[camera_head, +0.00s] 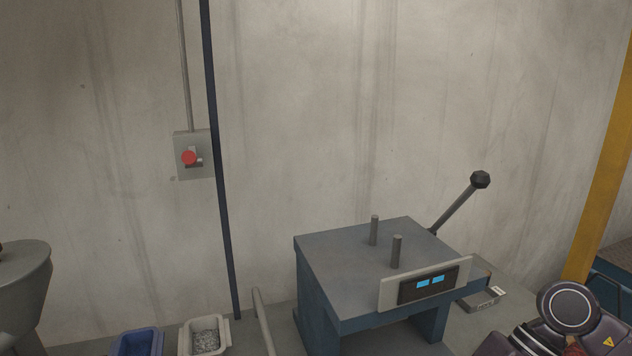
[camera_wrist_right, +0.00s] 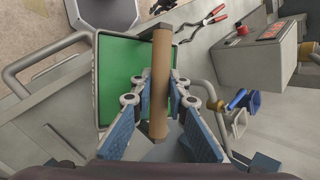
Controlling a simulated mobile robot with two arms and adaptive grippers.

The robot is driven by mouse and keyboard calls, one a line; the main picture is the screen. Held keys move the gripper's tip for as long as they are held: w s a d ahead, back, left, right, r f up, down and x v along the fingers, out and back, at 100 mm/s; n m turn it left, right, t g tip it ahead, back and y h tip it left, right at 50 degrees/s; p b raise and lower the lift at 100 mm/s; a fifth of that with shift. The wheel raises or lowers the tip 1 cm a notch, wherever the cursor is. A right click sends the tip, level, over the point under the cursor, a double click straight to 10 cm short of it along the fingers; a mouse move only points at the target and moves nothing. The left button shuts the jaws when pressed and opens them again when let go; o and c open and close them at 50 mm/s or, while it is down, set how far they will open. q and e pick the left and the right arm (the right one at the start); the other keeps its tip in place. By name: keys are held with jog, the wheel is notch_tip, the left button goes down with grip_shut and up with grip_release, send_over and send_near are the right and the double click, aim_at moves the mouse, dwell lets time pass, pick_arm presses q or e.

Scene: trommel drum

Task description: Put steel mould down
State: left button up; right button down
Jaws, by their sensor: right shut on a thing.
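My right gripper (camera_wrist_right: 160,100) is shut on a long brown bar-like thing (camera_wrist_right: 161,65) between its blue-padded fingers in the right wrist view. The bar runs lengthwise up the picture, over a green mat (camera_wrist_right: 112,78). I cannot tell from its visible face whether this is the steel mould, or whether it touches the mat. In the head view only part of my right arm shows at the lower right; its fingers are out of frame. My left gripper is in neither view.
A blue-grey press (camera_head: 352,262) with two upright pins and a lever (camera_head: 458,205) stands on the bench. A small grey block (camera_head: 483,299) lies behind its right side. Red-handled pliers (camera_wrist_right: 208,20), a grey box (camera_wrist_right: 255,62) and a grey rail (camera_wrist_right: 40,58) surround the green mat.

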jog(key=shift+s+a+f+n, duration=0.1)
jog(key=shift+s+f+n, duration=0.05)
jog(key=shift+s+n, duration=0.2)
jog(key=w+r+m+t, duration=0.1)
jog(key=w, duration=0.1)
jog(key=w+d+r+m+t, duration=0.1)
jog(key=w+r+m, duration=0.1)
jog(key=w+d+r+m+t, duration=0.1)
jog(key=m, duration=0.1)
jog(key=shift+w+d+r, duration=0.1)
jog(key=shift+w+r, duration=0.2)
jog(key=shift+w, duration=0.1)
jog(key=w+d+r+m+t+h, duration=0.1)
jog(key=w+d+r+m+t, duration=0.1)
jog(key=w+r+m+t, duration=0.2)
notch_tip(320, 180, up, 3)
jog(key=w+m, duration=0.1)
jog(key=m, duration=0.2)
jog(key=shift+w+d+r, duration=0.2)
jog(key=shift+w+d, duration=0.2)
